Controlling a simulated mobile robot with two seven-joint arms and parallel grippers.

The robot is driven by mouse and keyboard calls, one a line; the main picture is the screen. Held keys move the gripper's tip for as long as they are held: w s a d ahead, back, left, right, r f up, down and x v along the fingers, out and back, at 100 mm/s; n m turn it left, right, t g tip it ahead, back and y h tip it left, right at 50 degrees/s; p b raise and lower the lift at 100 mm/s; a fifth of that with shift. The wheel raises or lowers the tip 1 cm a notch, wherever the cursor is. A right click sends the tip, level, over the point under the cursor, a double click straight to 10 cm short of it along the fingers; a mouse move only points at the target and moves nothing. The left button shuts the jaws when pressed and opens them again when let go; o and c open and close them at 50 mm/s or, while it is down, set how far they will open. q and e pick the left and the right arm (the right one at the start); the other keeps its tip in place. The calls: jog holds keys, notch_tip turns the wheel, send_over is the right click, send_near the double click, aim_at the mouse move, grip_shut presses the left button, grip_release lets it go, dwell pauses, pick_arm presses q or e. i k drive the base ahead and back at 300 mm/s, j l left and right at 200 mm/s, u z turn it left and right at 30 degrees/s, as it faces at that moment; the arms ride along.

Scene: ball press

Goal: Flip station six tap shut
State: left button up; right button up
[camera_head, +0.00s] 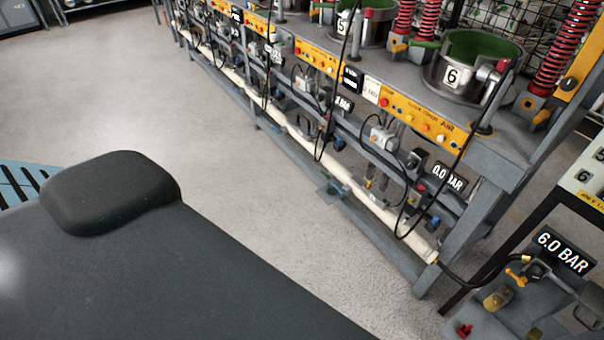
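Station six is marked by a white "6" label on a metal cup (452,76) with a green inside, at the right end of the grey bench. Its orange panel (418,118) carries several small buttons and the word AIR. Below it a black display (447,177) reads 0.0 BAR. A small blue part (432,223) shows by the pale pipe (375,205) under the bench. It may be the station's tap, but it is too small to tell, and so is its position. Neither of my grippers is in view.
A second display (565,251) reads 6.0 BAR at the lower right, above fittings with a yellow-orange handle (517,277). A black hose (480,284) runs from there to the pipe. Bench legs and hanging cables crowd the bench front. The floor (250,190) before it is clear.

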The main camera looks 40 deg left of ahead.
aim_at(341, 191)
jog(key=j+u, duration=0.75)
jog(key=k+l, duration=0.05)
